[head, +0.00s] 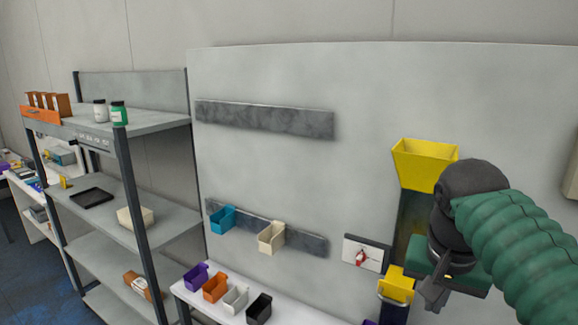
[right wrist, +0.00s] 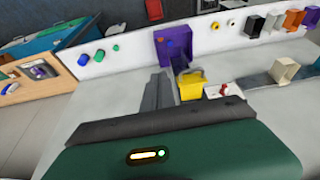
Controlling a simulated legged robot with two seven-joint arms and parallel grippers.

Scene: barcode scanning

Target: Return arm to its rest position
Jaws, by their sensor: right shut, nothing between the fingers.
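My right arm (head: 520,245) comes in from the right edge of the head view, with a green ribbed sleeve and a dark wrist. My right gripper (head: 432,298) points downward in front of the wall panel, beside a small yellow bin (head: 397,284). In the right wrist view, the right gripper's fingers (right wrist: 158,92) are together with nothing between them. The yellow bin (right wrist: 191,84) shows just to the right of the fingertips there. My left gripper is in neither view.
A yellow hopper (head: 425,160) is behind my right wrist. A white panel with a red part (head: 362,256) stands left of the gripper. Coloured bins (head: 215,288) line the white table. A grey shelf (head: 150,122) stands at left. The upper wall panel (head: 370,90) is mostly clear.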

